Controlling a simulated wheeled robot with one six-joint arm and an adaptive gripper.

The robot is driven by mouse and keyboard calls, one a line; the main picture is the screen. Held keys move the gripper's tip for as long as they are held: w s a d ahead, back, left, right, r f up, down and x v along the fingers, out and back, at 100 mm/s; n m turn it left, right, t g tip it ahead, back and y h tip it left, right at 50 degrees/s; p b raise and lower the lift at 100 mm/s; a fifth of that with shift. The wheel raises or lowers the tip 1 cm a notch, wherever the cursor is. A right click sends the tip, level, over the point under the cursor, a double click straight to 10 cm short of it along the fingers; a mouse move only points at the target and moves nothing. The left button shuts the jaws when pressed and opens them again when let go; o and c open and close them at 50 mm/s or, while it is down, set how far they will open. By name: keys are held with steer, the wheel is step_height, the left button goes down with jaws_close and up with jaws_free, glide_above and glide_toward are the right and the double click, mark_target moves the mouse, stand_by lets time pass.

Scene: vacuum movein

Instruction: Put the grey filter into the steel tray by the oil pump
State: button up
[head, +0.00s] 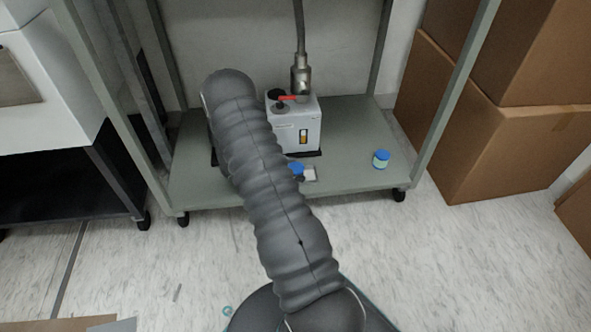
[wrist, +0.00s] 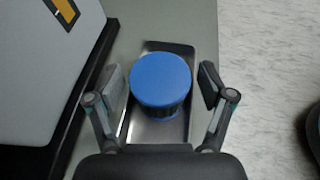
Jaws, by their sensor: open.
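The grey filter, with a blue top (wrist: 160,80) and a dark ribbed side, stands upright in the steel tray (wrist: 152,131) in the wrist view. My gripper (wrist: 165,84) is open, one finger on each side of the filter, with visible gaps. In the head view the filter's blue top (head: 297,168) and the tray's right end (head: 309,175) show beside my arm, which hides the rest of the tray and my gripper. The white oil pump (head: 297,128) stands just behind the tray; part of it also shows in the wrist view (wrist: 40,70).
A small pale-green jar-like part with a blue top (head: 381,159) stands on the shelf to the right. The green-grey shelf (head: 345,135) has free room around it. Rack posts (head: 452,95) and cardboard boxes (head: 500,145) bound the right side.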

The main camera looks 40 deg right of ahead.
steer(key=shift+a+r, duration=0.1)
steer(key=shift+r, duration=0.1)
steer(key=p+v, duration=0.1)
steer(key=v, duration=1)
steer(key=shift+w+a+r, duration=0.1)
steer(key=shift+a, duration=0.1)
steer(key=s+a+r+m+t+y, duration=0.1)
steer(key=s+a+r+m+y, duration=0.3)
steer(key=r, duration=0.7)
steer(key=s+a+r+m+t+y, duration=0.2)
steer(key=s+a+r+m, duration=0.25)
steer(key=r, duration=0.75)
steer(key=s+a+r+m+t+y, duration=0.2)
steer(key=s+a+r, duration=0.3)
steer(key=s, duration=0.3)
steer(key=s+a+r+m+t+y, duration=0.3)
steer(key=s+a+r+t+y, duration=0.1)
steer(key=s+a, duration=0.3)
steer(key=shift+s+a+r+t+y, duration=0.35)
steer(key=shift+s+r+t, duration=0.35)
steer(key=shift+s+r, duration=0.25)
steer(key=shift+f+m, duration=0.1)
steer(key=shift+m, duration=0.15)
